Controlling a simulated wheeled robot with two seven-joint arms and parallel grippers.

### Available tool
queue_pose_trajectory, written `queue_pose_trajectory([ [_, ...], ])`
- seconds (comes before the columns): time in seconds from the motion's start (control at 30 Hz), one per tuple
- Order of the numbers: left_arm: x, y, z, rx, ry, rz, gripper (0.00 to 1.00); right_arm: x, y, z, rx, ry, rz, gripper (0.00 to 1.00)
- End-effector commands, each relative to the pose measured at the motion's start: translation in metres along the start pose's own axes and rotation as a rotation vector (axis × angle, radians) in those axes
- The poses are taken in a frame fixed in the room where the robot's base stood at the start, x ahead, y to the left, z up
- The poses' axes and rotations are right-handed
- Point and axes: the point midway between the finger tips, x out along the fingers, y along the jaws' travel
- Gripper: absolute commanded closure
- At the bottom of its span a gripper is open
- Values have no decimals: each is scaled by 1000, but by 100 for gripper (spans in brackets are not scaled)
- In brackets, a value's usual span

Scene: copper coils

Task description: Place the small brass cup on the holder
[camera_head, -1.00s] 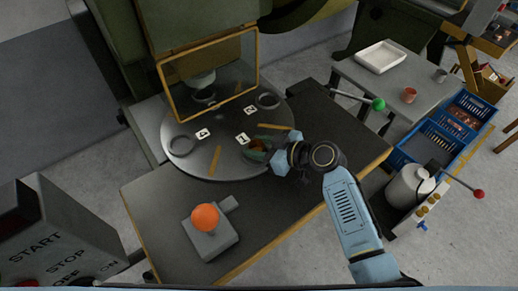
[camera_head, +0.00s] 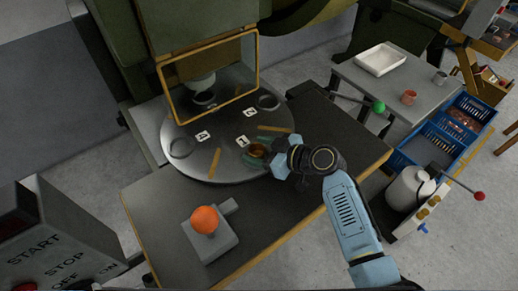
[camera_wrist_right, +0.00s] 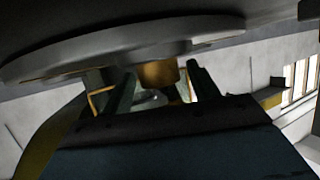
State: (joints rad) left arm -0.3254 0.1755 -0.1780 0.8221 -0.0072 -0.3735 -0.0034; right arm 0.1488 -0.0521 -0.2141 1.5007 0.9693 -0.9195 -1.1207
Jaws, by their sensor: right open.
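The small brass cup (camera_head: 257,151) is on the round grey turntable beside the label 1. In the right wrist view the brass cup (camera_wrist_right: 158,73) shows between my two dark fingers. My right gripper (camera_head: 261,147) is open, with one teal finger on each side of the cup and gaps beside it. The right gripper (camera_wrist_right: 162,86) also shows in its wrist view. The holder under the cup is mostly hidden, so I cannot tell how the cup is seated. Empty dark ring holders (camera_head: 181,147) show elsewhere on the turntable. My left gripper is out of view.
The turntable (camera_head: 225,170) stands on a dark bench before a framed guard (camera_head: 161,80). An orange-knobbed control (camera_head: 205,220) is near the front edge. A side table (camera_head: 405,108) at right holds a white tray, a copper cup and a grey cup.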

Motion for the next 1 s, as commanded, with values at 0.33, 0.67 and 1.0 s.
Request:
queue_pose_trajectory([
  [0.33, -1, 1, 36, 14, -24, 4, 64, -68, 0, 0, -3, -3, 1, 40],
  [0.67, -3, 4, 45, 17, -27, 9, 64, -116, 0, 0, -1, -1, 0, 40],
  [1.0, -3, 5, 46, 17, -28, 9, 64, -120, 0, 0, 0, 1, -1, 40],
])
